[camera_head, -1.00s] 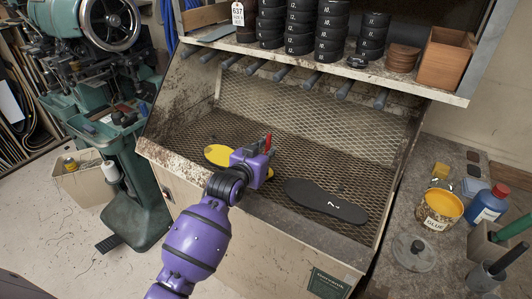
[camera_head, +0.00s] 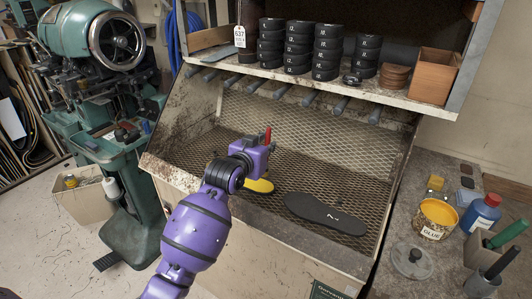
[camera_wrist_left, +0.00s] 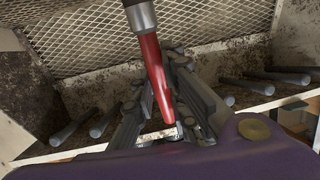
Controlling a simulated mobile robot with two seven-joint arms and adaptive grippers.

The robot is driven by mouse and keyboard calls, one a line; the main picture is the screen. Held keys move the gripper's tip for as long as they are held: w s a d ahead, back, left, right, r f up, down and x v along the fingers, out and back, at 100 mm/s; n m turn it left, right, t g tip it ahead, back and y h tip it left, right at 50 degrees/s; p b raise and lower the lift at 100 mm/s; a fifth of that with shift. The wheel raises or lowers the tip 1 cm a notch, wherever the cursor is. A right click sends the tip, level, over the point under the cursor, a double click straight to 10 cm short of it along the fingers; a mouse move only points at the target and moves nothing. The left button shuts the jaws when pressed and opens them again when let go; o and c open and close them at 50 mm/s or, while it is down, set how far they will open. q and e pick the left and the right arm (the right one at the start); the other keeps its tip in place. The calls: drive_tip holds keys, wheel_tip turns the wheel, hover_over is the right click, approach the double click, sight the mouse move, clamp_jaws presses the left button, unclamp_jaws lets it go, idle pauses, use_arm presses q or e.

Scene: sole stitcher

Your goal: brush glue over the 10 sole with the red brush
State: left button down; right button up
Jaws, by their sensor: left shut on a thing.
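My left gripper (camera_head: 262,150) is shut on the red brush (camera_head: 268,134). The gripper is over a yellow-coated sole (camera_head: 260,186) on the mesh bench. My gripper and arm hide most of that sole and any number on it. I cannot tell whether the brush touches it. A black sole (camera_head: 322,212) with a small white mark, unreadable here, lies to its right. My right gripper is not in view.
An open glue tub (camera_head: 436,219), its lid (camera_head: 411,261) and a blue bottle (camera_head: 481,214) stand on the right counter. A shelf (camera_head: 385,97) with stacked black heels overhangs the back of the bench (camera_head: 380,165). A green machine (camera_head: 90,45) stands left.

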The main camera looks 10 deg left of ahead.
use_arm(q)
drive_tip(key=shift+r, duration=0.3)
drive_tip(key=shift+r, duration=3)
